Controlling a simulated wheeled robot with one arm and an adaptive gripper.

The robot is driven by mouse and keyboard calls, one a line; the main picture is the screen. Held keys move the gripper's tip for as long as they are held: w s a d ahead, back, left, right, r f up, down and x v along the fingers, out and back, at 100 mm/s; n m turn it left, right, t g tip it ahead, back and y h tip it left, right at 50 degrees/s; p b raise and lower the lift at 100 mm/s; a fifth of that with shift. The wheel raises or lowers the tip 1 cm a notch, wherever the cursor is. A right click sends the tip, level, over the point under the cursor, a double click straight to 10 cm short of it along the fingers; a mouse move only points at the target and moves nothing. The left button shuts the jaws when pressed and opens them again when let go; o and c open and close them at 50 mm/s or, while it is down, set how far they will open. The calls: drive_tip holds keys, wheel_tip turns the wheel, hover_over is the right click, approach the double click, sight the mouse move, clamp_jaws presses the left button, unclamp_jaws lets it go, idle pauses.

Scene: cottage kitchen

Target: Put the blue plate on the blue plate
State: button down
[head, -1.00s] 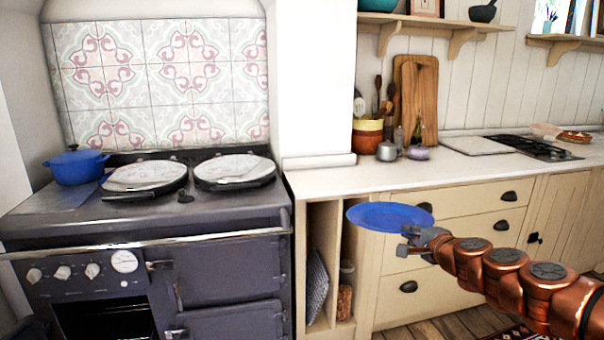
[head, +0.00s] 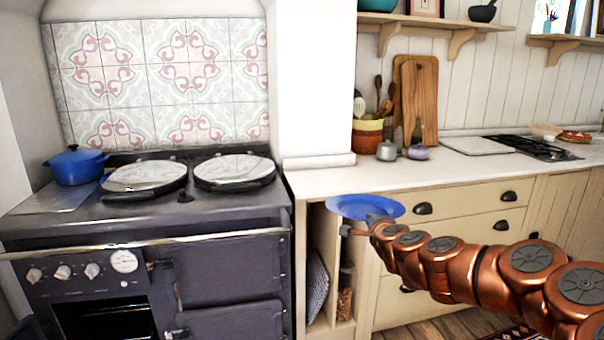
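A blue plate (head: 362,207) is held level in the air in front of the cream drawers, just below the countertop's front edge. My gripper (head: 366,222) is at the plate's near edge and appears shut on its rim; the fingertips are small and partly hidden against the plate. No second blue plate can be made out in the head view.
The white countertop (head: 330,181) has free room at its front left. Utensils, jars and cutting boards (head: 416,100) stand at its back, with a hob (head: 530,147) at right. A dark range cooker (head: 215,255) with a blue pot (head: 77,166) fills the left.

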drive_tip(key=shift+w+a, duration=0.25)
drive_tip(key=shift+a, duration=0.15)
drive_tip(key=shift+d, duration=0.15)
wheel_tip(320, 180, up, 13)
drive_tip(key=p, duration=1.3)
